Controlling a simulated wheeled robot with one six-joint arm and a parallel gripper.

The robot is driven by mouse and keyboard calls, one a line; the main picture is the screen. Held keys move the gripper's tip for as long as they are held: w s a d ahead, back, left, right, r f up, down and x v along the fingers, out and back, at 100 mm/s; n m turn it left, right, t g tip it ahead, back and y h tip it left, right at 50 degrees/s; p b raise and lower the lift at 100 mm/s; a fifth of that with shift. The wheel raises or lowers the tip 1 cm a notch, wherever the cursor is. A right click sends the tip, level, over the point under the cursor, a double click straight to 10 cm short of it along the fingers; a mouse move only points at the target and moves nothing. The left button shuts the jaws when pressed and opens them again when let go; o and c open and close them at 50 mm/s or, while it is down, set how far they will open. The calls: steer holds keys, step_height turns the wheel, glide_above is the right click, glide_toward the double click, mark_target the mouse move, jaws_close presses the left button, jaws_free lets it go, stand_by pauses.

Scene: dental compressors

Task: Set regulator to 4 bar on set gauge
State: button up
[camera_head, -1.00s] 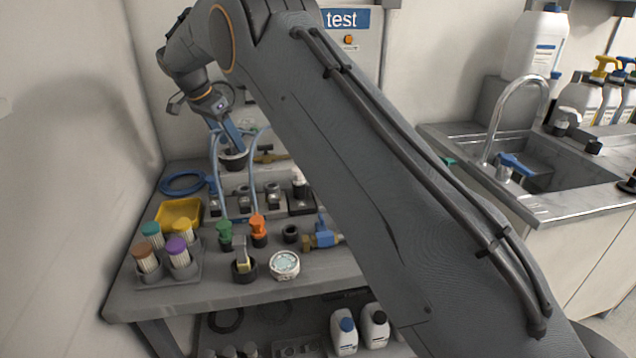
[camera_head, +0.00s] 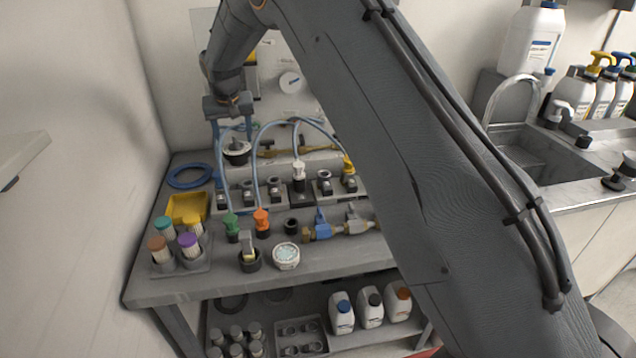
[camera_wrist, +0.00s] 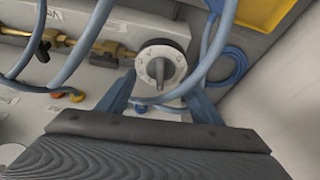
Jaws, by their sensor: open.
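A dark round knob with a pale dial face and a grey raised grip, likely the regulator (camera_wrist: 160,68), sits in the middle of the wrist view. It also shows at the back left of the bench in the head view (camera_head: 237,154). My gripper (camera_wrist: 161,90) is open, with one blue finger on each side of the knob in the picture. I cannot tell whether the fingers touch it. In the head view my gripper (camera_head: 229,124) hangs just above the knob. A white round gauge (camera_head: 290,82) is on the back panel, too small to read; I cannot confirm it is the set gauge.
Blue hoses (camera_head: 270,127) arch close to the knob, and a brass fitting line (camera_wrist: 92,46) runs beside it.

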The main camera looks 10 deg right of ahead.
steer(key=n+y, duration=0.1)
steer(key=n, duration=0.3)
steer(key=shift+d+n+y, duration=0.15)
steer(key=shift+n+y, duration=0.15)
steer(key=shift+y, duration=0.1)
steer(key=n, duration=0.2)
steer(key=n+g+y, duration=0.1)
steer(key=n, duration=0.1)
steer(key=shift+w+d+g, duration=0.1)
steer(key=shift+w+g, duration=0.05)
steer(key=shift+g, duration=0.15)
steer(key=b+v, duration=0.2)
steer(key=v, duration=0.6)
steer(key=s+d+f+m, duration=0.2)
steer(key=s+d, duration=0.3)
steer(key=s, duration=0.4)
steer(key=s+d+f+m+g+h+b, duration=0.1)
steer(key=s+d+f, duration=0.3)
steer(key=s, duration=0.4)
steer(key=s+d+f+m+h+b, duration=0.1)
steer(key=s+d+f+m, duration=0.2)
steer(key=s+d, duration=0.4)
steer(key=s, duration=0.2)
steer(key=shift+s+g, duration=0.35)
steer(key=shift+g, duration=0.05)
